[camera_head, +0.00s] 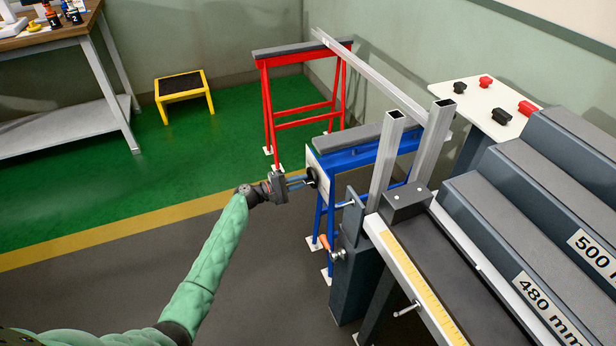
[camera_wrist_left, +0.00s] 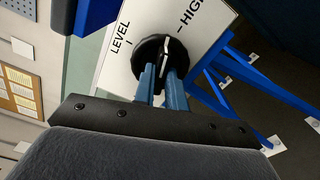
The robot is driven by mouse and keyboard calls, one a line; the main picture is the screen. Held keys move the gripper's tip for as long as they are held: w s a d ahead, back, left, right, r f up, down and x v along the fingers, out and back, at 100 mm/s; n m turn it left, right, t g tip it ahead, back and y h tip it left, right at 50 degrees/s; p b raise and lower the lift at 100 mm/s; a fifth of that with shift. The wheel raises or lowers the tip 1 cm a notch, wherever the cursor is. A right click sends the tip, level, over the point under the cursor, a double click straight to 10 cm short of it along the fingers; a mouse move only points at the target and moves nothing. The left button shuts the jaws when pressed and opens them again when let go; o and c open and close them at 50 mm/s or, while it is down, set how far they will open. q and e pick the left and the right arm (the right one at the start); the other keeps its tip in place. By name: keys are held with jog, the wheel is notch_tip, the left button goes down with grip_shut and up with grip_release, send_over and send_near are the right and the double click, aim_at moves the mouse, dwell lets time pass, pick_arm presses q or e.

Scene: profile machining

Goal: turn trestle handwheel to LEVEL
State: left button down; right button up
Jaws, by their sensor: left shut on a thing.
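The blue trestle (camera_head: 345,160) stands beside the machine. On its end is a white plate (camera_wrist_left: 118,62) with the words LEVEL and HIGH. The black handwheel (camera_wrist_left: 150,52) sits on this plate and also shows in the head view (camera_head: 312,177). Its white pointer line (camera_wrist_left: 166,47) lies between the two marks, nearer HIGH than LEVEL. My left gripper (camera_head: 300,182) is at the handwheel, with its blue fingers (camera_wrist_left: 161,84) shut on it. The fingers hide the wheel's lower part. My right gripper is not in view.
A red trestle (camera_head: 303,50) stands behind, with a long metal profile (camera_head: 375,78) running from it towards the machine. A yellow step stool (camera_head: 184,90) and a workbench (camera_head: 60,40) are at the back left. A measuring rail (camera_head: 415,275) is right. The left floor is clear.

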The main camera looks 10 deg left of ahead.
pick_arm(q)
jog(key=shift+n+p, duration=0.45)
jog(key=shift+n, duration=0.25)
jog(key=shift+n+p, duration=2)
jog(key=shift+n, duration=0.3)
